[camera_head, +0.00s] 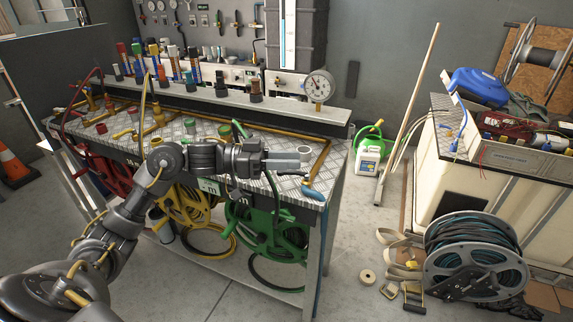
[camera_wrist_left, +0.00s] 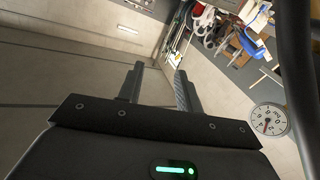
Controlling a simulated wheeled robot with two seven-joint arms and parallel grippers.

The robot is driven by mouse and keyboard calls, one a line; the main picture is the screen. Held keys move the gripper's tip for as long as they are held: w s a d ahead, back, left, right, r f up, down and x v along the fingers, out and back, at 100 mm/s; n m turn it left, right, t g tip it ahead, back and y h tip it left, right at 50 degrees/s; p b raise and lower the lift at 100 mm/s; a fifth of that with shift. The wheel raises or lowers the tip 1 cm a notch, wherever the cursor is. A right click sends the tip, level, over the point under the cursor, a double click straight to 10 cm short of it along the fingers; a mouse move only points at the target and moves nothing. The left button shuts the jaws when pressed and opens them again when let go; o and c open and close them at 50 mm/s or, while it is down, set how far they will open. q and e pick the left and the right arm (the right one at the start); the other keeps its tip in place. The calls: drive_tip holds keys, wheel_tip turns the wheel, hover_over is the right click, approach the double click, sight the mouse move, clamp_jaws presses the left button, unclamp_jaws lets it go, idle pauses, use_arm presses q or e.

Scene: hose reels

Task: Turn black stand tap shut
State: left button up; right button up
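My left gripper (camera_head: 309,157) reaches in from the left above the right end of the metal-topped bench (camera_head: 214,127). Its two fingers also show in the wrist view (camera_wrist_left: 160,88), apart, with nothing between them. A row of upright taps with coloured tops stands along the back shelf, behind and left of the gripper. Two dark-topped upright pieces, one (camera_head: 220,83) and another (camera_head: 256,88) to its right, stand on this shelf. I cannot tell for certain which is the black stand tap. The gripper touches neither. My right gripper is not in view.
A round pressure gauge (camera_head: 319,86) stands at the shelf's right end; it also shows in the wrist view (camera_wrist_left: 268,119). Red, yellow and green hose reels (camera_head: 281,234) hang under the bench front. The floor right of the bench is partly clear, with a loose hose reel (camera_head: 437,269) further right.

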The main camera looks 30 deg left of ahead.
use_arm(q)
drive_tip(key=shift+s+d+r, duration=0.3)
drive_tip(key=shift+s, duration=0.3)
drive_tip(key=shift+s+d+r, duration=0.3)
drive_tip(key=shift+s, duration=0.35)
drive_tip(key=shift+s+d+r, duration=0.3)
drive_tip(key=shift+s, duration=0.3)
